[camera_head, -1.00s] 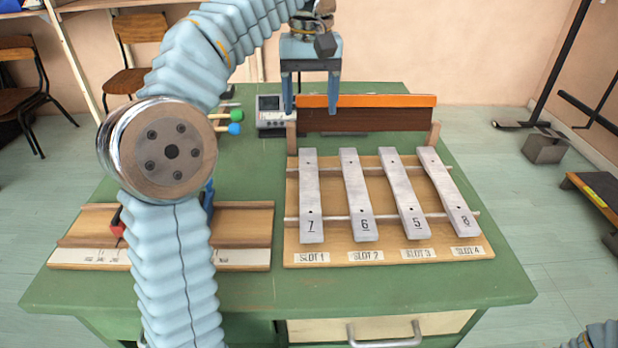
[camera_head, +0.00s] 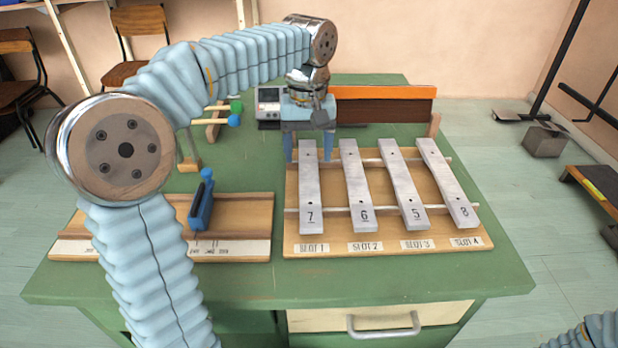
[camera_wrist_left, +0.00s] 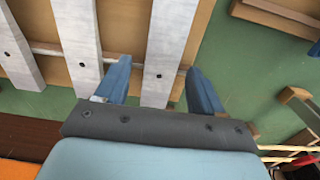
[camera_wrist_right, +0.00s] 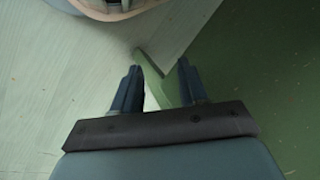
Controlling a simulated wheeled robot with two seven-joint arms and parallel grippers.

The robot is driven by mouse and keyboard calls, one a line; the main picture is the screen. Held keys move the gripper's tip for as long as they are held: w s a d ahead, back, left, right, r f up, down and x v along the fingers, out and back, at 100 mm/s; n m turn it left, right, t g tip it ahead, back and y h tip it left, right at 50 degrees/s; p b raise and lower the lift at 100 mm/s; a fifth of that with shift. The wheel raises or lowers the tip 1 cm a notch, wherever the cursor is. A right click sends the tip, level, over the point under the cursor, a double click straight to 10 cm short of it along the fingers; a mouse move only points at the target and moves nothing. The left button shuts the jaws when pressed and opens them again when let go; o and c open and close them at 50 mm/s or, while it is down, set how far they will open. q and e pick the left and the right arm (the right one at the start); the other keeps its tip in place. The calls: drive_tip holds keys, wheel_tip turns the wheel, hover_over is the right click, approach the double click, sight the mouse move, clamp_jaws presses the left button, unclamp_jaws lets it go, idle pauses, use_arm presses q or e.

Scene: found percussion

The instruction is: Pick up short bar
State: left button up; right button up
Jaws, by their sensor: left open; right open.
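Several grey metal bars lie side by side on a wooden rack (camera_head: 333,225): bar 7 (camera_head: 309,195) over slot 1, bar 6 (camera_head: 357,190) over slot 2, bar 5 (camera_head: 403,190) over slot 3, bar 8 (camera_head: 449,190) over slot 4. I cannot clearly tell which is the short bar. My left gripper (camera_head: 309,158) is open at the far end of bar 7, one finger at each side. In the left wrist view, bar 7 (camera_wrist_left: 170,40) runs between the fingers. My right gripper (camera_wrist_right: 159,68) is open and empty, near the green table edge.
An orange-topped brown board (camera_head: 385,105) stands behind the rack. A wooden tray (camera_head: 245,215) with a blue-handled tool (camera_head: 202,205) lies to the left. Mallets with green and blue heads (camera_head: 235,120) and a grey device (camera_head: 268,105) sit at the back. The table front (camera_head: 400,280) is clear.

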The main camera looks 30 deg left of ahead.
use_arm(q)
drive_tip(key=shift+c, duration=0.3)
clamp_jaws()
drive_tip(key=shift+r, duration=0.1)
